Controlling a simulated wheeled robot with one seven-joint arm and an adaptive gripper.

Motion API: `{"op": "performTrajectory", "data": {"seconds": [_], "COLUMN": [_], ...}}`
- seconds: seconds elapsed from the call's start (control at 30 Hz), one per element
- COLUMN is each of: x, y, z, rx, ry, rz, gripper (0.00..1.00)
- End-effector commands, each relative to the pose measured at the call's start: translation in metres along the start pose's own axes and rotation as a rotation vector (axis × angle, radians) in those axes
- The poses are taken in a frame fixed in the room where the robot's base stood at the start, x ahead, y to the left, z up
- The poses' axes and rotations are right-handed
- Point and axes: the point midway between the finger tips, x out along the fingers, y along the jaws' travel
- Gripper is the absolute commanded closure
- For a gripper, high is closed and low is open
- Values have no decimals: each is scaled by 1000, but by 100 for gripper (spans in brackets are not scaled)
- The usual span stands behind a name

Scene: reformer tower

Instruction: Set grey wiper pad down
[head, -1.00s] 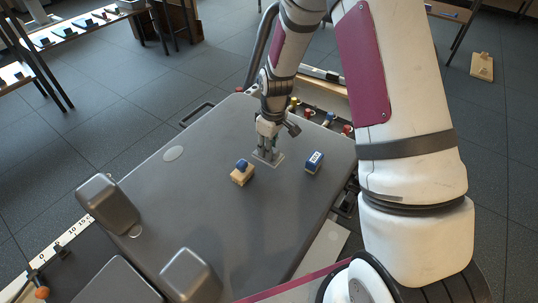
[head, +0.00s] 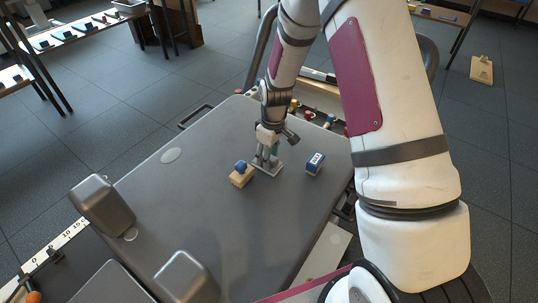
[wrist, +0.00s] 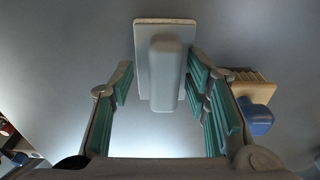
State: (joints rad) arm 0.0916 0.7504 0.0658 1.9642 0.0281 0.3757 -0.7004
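The grey wiper pad (head: 266,171) is a flat light plate with a rounded grey handle. It lies flat, apparently on the grey top of my body, between a wooden block with a blue knob (head: 241,174) and a blue block (head: 315,163). In the wrist view the pad's handle (wrist: 167,72) stands between my fingertips. My gripper (wrist: 160,82) is open, with a clear gap on the handle's left and a narrower one on its right. In the head view my gripper (head: 267,157) is right above the pad, its fingers partly hiding the handle.
The wooden block is close to the pad's left edge; in the wrist view it shows beside the right finger (wrist: 248,95). A row of small coloured items (head: 328,121) lies beyond the far right edge.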

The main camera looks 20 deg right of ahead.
Motion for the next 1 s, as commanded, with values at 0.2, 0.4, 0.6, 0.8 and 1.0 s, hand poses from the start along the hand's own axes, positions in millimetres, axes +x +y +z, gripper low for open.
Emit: {"op": "performTrajectory", "data": {"seconds": [0.2,0.4,0.6,0.8,1.0], "x": [-2,-25,-68,-104,-121], "y": [0,0,0,0,0], "z": [0,-1,-1,-1,0], "rx": [0,1,1,0,1], "ry": [0,2,3,3,1], "rz": [0,1,2,2,1], "gripper": [57,57,57,57,57]}}
